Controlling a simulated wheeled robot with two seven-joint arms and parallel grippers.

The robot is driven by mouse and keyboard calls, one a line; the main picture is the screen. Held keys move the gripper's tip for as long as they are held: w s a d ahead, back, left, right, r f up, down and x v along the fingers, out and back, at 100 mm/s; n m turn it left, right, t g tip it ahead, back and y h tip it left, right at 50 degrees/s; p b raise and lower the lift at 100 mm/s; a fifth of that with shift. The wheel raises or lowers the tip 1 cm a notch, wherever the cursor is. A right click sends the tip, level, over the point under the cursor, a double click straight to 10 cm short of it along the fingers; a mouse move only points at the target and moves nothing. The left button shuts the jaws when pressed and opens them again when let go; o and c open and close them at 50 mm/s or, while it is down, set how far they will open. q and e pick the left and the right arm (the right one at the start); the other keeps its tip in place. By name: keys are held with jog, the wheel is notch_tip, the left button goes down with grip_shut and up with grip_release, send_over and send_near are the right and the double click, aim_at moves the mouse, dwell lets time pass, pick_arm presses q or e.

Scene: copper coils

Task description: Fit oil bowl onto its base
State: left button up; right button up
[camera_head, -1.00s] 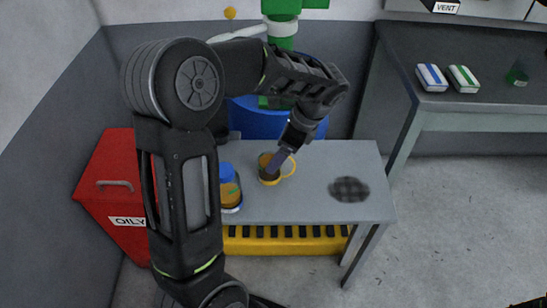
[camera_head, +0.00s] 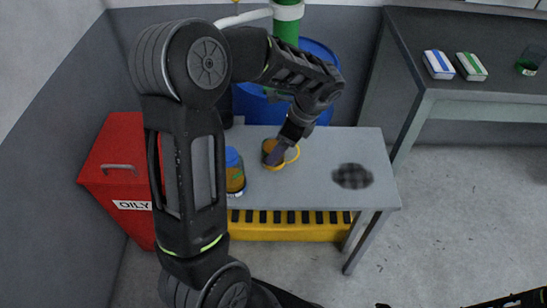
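A small brown-orange cup with a yellow loop handle (camera_head: 293,155) stands on the grey table. Beside it on the left is a jar with a blue top and amber contents (camera_head: 235,178), partly hidden by my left arm. I cannot tell for sure which of these is the oil bowl or its base. My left gripper (camera_head: 278,155) reaches down from above, its fingertips at the cup, overlapping its right side and handle. Whether the fingers are closed on it is too small to tell. My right gripper does not show; only dark parts enter at the bottom right.
The grey table (camera_head: 310,195) has a dark checked round patch (camera_head: 352,176) on its right. A red bin marked OILY (camera_head: 110,165) stands left, and a blue drum (camera_head: 250,104) behind. A dark bench (camera_head: 450,30) at right carries two small packs (camera_head: 438,64). A yellow slotted tray (camera_head: 285,232) sits below.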

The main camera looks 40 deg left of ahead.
pick_arm(q)
jog(key=x, duration=0.5)
jog(key=shift+a+r+b, duration=0.1)
jog(key=shift+a+b, duration=0.05)
jog(key=shift+b, duration=0.25)
grip_shut()
notch_tip(320, 180, up, 10)
jog(key=p, duration=0.2)
dwell(1.1)
jog(key=shift+r, duration=0.1)
dwell(0.7)
